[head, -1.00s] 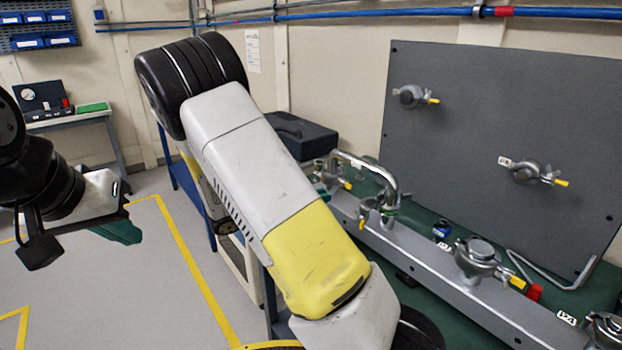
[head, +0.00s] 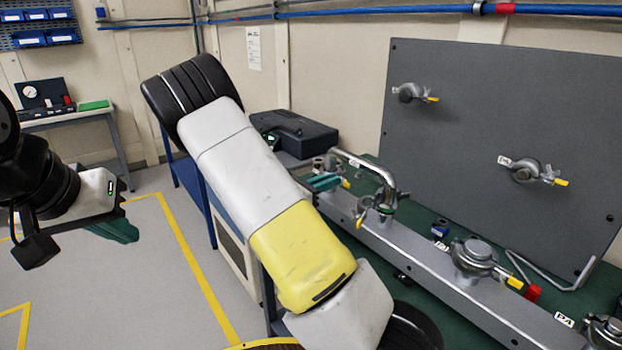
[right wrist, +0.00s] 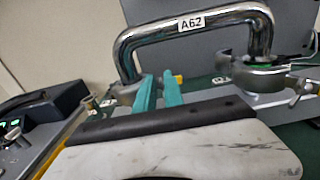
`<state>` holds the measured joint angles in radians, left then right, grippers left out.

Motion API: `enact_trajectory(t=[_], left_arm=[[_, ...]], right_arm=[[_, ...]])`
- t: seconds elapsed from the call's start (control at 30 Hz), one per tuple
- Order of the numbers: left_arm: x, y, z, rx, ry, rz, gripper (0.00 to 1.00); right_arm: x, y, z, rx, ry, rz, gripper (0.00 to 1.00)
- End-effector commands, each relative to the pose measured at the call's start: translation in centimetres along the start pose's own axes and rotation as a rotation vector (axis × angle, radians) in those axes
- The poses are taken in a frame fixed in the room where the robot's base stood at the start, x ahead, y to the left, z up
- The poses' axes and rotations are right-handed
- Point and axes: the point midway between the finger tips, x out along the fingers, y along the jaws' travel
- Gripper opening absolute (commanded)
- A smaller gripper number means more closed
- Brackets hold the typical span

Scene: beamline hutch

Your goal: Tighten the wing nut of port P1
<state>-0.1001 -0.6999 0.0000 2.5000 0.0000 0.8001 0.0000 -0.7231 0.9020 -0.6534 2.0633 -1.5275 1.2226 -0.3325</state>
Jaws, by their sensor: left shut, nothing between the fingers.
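A bent chrome pipe (head: 365,165), labelled A62 in the right wrist view (right wrist: 195,22), joins two clamped ports on the grey rail (head: 420,250). The left clamp (right wrist: 125,93) has a yellow-tipped wing nut (right wrist: 179,79), which also shows in the head view (head: 345,183). I cannot read a P1 label. My right gripper (head: 325,182) is at that left clamp; its teal fingers (right wrist: 159,92) stand apart with a gap, beside the yellow tip. Contact is unclear. My left gripper (head: 122,230) is shut and empty over the floor at the left.
More clamps stand on the rail, one (head: 474,256) with a yellow tip, and a P4 label (head: 564,320) is further right. A grey panel (head: 470,130) holds two clamps. A black case (head: 295,132) lies behind my right arm. A hex key (head: 550,278) lies on the green bench.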

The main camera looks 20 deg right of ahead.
Motion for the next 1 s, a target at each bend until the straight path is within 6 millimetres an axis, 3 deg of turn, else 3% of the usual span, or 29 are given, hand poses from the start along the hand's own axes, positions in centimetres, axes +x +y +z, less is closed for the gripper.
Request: enact_trajectory(t=[0.1, 0.2, 1.0], left_arm=[[0.00, 0.00, 0.00, 0.000, 0.000, 0.000, 0.00], [0.00, 0.00, 0.00, 0.000, 0.000, 0.000, 0.00], [0.00, 0.00, 0.00, 0.000, 0.000, 0.000, 0.00]], right_arm=[[-0.02, 0.01, 0.00, 0.000, 0.000, 0.000, 0.13], [-0.03, 0.01, 0.01, 0.000, 0.000, 0.000, 0.00], [-0.06, 0.02, 0.02, 0.001, 0.000, 0.000, 0.00]])
